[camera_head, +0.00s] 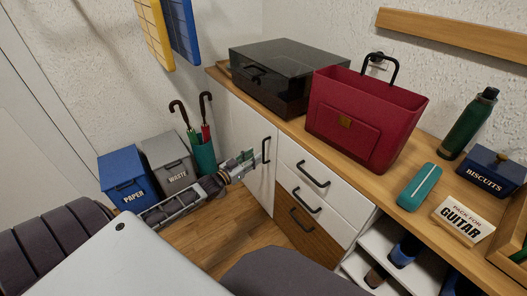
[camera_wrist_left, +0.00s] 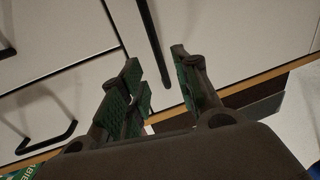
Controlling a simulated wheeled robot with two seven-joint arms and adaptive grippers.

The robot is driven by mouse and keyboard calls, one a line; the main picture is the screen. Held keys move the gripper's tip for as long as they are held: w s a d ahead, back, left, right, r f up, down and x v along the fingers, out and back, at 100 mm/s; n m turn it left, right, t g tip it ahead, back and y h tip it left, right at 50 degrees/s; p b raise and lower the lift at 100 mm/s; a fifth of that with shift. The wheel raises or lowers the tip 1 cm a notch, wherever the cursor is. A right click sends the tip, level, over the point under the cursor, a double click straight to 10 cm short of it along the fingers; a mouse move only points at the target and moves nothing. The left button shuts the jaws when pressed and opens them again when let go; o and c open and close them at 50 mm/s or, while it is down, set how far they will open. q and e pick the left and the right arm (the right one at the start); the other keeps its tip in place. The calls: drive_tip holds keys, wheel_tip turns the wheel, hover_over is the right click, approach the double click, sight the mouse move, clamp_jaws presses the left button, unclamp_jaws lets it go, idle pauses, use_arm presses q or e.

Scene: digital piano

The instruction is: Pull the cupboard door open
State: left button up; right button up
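The white cupboard door (camera_head: 252,140) is at the left end of the sideboard and looks shut. Its upright black handle (camera_head: 266,150) is near its right edge, beside the drawers. My left gripper (camera_head: 240,164) is just left of the handle in the head view. In the left wrist view, the two green-padded fingers (camera_wrist_left: 160,85) are apart and nothing is gripped. The handle (camera_wrist_left: 153,38) runs into the gap between them in that picture; I cannot tell whether they touch it. The door (camera_wrist_left: 225,35) also fills the upper right there. My right gripper is not in view.
Drawers with black handles (camera_head: 312,174) are right of the door. A dark box (camera_head: 285,75) and red bag (camera_head: 365,118) stand on top. A green umbrella stand (camera_head: 204,158), grey waste bin (camera_head: 168,160) and blue paper bin (camera_head: 124,178) stand left, near my left arm.

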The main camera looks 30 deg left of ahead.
use_arm(q)
drive_tip(key=b, duration=0.1)
hover_over(264, 162)
drive_tip(key=s, duration=0.2)
drive_tip(key=shift+w+a+b, duration=0.25)
drive_tip(key=shift+w+b, duration=0.25)
drive_tip(key=shift+w, duration=0.65)
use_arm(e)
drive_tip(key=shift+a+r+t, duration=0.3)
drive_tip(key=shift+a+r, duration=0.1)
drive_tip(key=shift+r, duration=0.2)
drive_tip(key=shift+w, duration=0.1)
use_arm(q)
clamp_jaws()
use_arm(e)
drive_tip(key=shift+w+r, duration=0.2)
